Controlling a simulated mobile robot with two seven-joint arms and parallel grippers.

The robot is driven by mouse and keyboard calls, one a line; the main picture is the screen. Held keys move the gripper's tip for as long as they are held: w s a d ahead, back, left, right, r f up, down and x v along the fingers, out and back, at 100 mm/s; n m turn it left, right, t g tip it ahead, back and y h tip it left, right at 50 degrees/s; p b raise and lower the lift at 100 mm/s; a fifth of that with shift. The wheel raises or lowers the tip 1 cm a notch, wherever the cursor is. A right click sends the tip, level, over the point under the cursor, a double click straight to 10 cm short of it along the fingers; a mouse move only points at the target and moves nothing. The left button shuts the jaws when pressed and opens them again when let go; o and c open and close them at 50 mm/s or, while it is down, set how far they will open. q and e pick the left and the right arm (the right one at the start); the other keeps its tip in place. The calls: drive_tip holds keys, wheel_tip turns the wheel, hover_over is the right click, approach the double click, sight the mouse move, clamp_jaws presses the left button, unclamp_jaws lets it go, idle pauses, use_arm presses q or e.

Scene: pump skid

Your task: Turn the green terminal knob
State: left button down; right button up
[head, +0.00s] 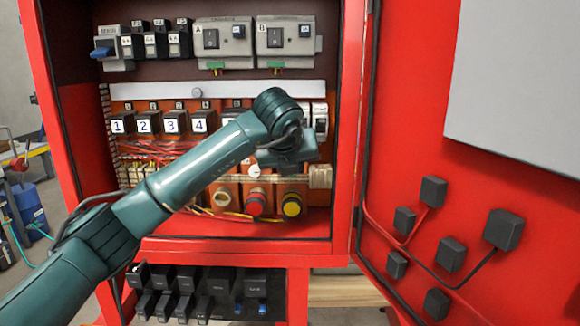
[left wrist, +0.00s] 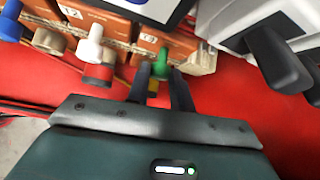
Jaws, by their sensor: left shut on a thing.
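The green terminal knob (left wrist: 163,67) shows in the left wrist view between the two dark fingers of my left gripper (left wrist: 161,75). The fingers are shut on it, one on each side. In the head view my left arm reaches across the open red cabinet, and the hand (head: 292,152) is in front of the terminal row. The hand hides the green knob there. My right gripper is in neither view.
A white knob (left wrist: 92,44) sits beside the green one. Red (head: 256,203) and yellow (head: 292,205) buttons are below the hand. Numbered black relays (head: 172,122) and wires fill the cabinet. The open door (head: 400,120) stands at the right.

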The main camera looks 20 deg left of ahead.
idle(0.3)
use_arm(q)
drive_tip(key=c, duration=1.2)
unclamp_jaws()
drive_tip(key=shift+c, duration=0.2)
drive_tip(key=b+v, duration=0.3)
drive_tip(key=v, duration=1)
drive_tip(key=shift+d, duration=0.25)
